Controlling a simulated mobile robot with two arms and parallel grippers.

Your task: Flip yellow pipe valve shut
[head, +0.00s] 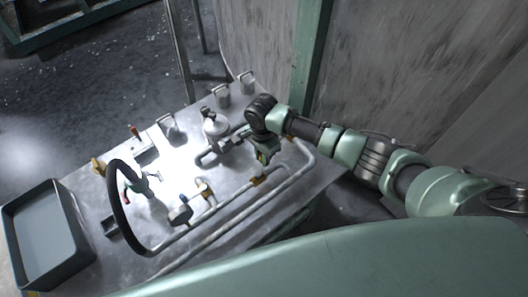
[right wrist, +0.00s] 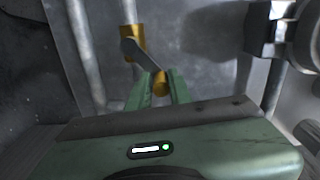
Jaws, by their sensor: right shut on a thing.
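In the right wrist view, a yellow pipe valve fitting (right wrist: 132,42) sits on a grey pipe. A flat grey lever (right wrist: 143,56) slants from it down toward my fingers. My right gripper (right wrist: 160,92) is shut on a yellow part (right wrist: 161,83) at the lower end of this lever. In the head view, my right gripper (head: 265,158) reaches down over the pipes at the bench's right side. A yellow fitting (head: 258,180) shows on a pipe just below it. The fingers' exact contact is hidden there. My left gripper is not in view.
A grey tray (head: 15,232) stands at the left. A green post (head: 309,60) and grey wall rise behind.

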